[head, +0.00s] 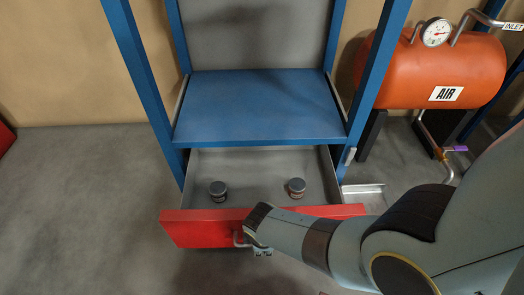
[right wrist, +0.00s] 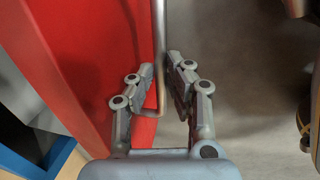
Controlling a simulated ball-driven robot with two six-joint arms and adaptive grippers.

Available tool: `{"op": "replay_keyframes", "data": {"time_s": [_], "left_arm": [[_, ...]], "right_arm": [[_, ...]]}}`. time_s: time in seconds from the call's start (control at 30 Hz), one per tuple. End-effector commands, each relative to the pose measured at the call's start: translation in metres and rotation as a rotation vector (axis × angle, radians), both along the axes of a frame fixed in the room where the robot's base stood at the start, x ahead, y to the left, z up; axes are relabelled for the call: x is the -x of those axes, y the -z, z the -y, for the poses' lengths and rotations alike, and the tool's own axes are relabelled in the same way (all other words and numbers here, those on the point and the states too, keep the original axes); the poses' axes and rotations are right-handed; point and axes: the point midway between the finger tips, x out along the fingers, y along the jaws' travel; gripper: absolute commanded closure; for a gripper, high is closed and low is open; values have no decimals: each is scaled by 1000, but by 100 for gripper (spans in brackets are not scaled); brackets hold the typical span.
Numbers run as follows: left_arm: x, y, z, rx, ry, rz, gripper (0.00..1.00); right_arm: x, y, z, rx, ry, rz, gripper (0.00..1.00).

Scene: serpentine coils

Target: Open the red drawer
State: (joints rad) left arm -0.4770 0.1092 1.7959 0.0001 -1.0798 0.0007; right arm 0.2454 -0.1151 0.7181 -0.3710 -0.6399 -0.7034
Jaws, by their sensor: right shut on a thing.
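The red drawer (head: 200,230) is under the blue shelf unit and stands pulled out, its grey inside open to view. Its red front also fills the left of the right wrist view (right wrist: 85,60). A metal handle (head: 238,238) is on the drawer front, partly hidden by my right gripper (head: 258,243). In the right wrist view the handle bar (right wrist: 160,60) runs between the fingers of my right gripper (right wrist: 163,82), which is shut on it. My left gripper is out of view.
Two small dark jars, a left one (head: 217,191) and a right one (head: 296,187), stand in the drawer. The blue shelf (head: 258,105) is above it. An orange air tank (head: 430,70) stands at the right. The floor (head: 80,220) at the left is clear.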

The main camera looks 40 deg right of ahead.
Motion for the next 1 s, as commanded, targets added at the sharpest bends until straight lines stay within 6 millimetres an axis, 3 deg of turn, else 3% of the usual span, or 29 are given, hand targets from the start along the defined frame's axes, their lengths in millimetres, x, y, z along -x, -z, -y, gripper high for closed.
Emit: {"op": "replay_keyframes", "data": {"time_s": [0.47,0.5,0.63,1.0], "left_arm": [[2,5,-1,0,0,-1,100],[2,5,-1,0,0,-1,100],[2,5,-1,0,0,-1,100],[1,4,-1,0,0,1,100]], "right_arm": [[4,1,-4,-2,1,0,100],[4,1,-4,-2,1,0,81],[4,1,-3,-1,0,0,64],[4,-3,-3,0,0,1,64]]}}
